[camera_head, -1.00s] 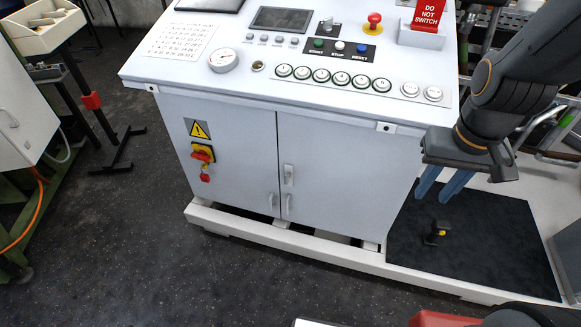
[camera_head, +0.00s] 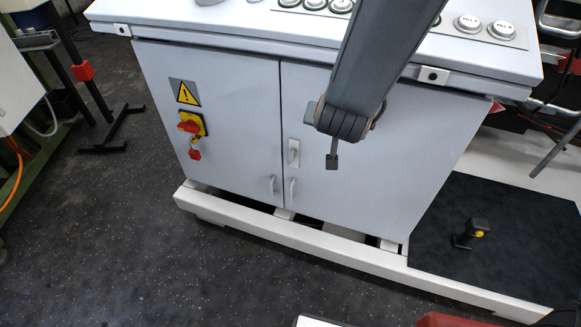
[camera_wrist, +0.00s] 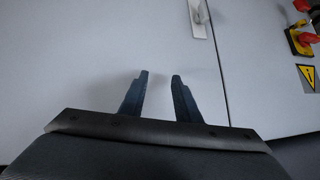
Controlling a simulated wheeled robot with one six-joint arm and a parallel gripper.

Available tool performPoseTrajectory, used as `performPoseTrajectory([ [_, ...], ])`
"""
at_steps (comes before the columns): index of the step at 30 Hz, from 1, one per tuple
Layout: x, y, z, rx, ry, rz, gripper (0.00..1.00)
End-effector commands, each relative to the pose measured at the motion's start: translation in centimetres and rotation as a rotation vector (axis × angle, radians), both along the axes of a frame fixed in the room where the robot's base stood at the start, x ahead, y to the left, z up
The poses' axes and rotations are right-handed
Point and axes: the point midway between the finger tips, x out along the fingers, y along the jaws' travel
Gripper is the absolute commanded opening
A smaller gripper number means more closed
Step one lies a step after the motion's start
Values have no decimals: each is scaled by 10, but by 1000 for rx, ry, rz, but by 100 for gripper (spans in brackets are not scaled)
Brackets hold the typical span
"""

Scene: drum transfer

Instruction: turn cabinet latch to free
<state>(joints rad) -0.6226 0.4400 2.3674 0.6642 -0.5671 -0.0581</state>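The cabinet latch (camera_head: 294,152) is a small pale upright plate on the right door, beside the seam between the two doors. It also shows at the top of the wrist view (camera_wrist: 198,18), partly cut off, and how its lever is turned is too small to tell. My gripper (camera_wrist: 160,78) is open and empty, its two blue fingers apart in front of the plain right door. The latch lies beyond the fingertips, up and to the right in that view, not touched. In the head view my arm hides most of the gripper in front of the right door.
Both cabinet doors (camera_head: 225,110) look shut, with small handles low beside the seam. A red and yellow switch (camera_head: 192,127) and a warning sign (camera_head: 185,93) are on the left door. A white base rail (camera_head: 300,240) runs along the foot. A black mat (camera_head: 520,255) lies at right.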

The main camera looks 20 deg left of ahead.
Motion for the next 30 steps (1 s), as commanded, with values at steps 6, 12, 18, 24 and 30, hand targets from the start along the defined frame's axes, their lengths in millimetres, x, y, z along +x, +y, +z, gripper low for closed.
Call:
performPoseTrajectory([
  [6, 12, 55, -68, -22, -190, -41, 30],
  [12, 3, 91, -114, -61, -376, -86, 30],
  [18, -23, 114, -151, -119, -561, -123, 30],
  [24, -47, 124, -167, -160, -685, -149, 30],
  [30, -50, 125, -169, -173, -725, -160, 30],
])
